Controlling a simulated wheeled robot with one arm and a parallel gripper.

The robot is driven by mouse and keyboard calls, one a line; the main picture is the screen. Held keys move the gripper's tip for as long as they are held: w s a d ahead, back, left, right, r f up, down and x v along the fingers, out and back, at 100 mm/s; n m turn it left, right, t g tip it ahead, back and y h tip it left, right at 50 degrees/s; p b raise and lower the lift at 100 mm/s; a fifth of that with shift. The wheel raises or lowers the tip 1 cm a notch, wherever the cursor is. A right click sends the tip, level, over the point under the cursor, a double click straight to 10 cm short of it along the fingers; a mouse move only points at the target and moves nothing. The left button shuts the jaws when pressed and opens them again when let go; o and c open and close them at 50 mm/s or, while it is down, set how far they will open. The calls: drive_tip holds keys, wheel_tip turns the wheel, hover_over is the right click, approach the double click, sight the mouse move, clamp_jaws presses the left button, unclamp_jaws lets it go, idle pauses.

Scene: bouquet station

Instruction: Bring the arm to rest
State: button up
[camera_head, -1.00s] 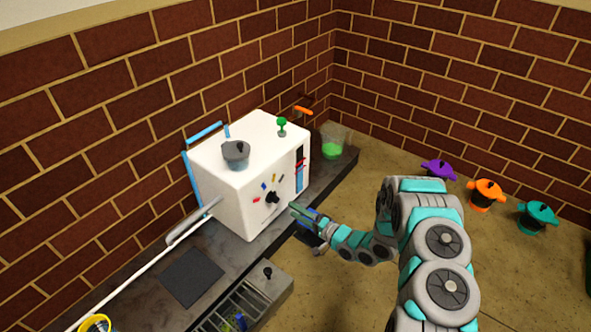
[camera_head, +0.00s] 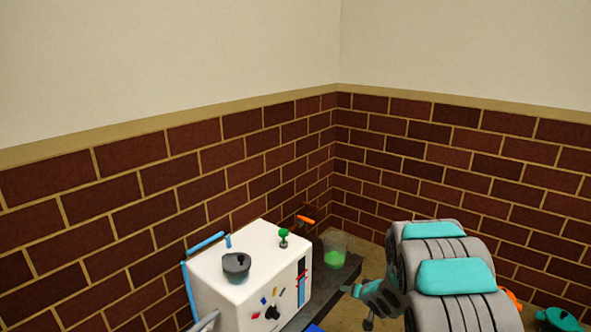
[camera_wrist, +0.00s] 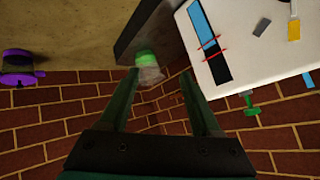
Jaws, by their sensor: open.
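My arm (camera_head: 440,270) is bent at the lower right of the head view, and its wrist end points left toward the front of a white box-shaped machine (camera_head: 215,281). My gripper (camera_wrist: 159,73) is open in the wrist view, with its two dark green fingers apart and nothing between them. The white machine shows at the upper right of the wrist view (camera_wrist: 255,65), apart from the fingers. In the head view the gripper is small at the left end of the arm.
A grey pot (camera_head: 236,266) and a small green item (camera_head: 284,238) stand on the machine. A clear container with green contents (camera_head: 335,257) stands on the dark counter behind it. A teal pot (camera_head: 558,319) is at the lower right. Brick walls meet behind.

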drive_tip(key=s+d+r+g+h, duration=0.2)
drive_tip(key=s+d+r+h, duration=0.1)
drive_tip(key=s+r, duration=0.6)
drive_tip(key=s+d+r+g+h, duration=0.2)
drive_tip(key=s+d+r+g, duration=0.15)
drive_tip(key=s+r, duration=0.45)
drive_tip(key=s+a+r+g, duration=0.1)
drive_tip(key=s+a+g, duration=0.1)
drive_tip(key=s, duration=1)
drive_tip(key=s+a+r+n+g+y, duration=0.1)
drive_tip(key=s+a, duration=0.3)
drive_tip(key=s, duration=0.7)
drive_tip(key=s+a+r+n+g+y+p, duration=0.1)
drive_tip(key=s+a+r+g, duration=0.1)
drive_tip(key=s, duration=1)
drive_tip(key=shift+s+a+r+g, duration=0.35)
drive_tip(key=shift+a+r, duration=0.4)
drive_tip(key=shift+a, duration=0.2)
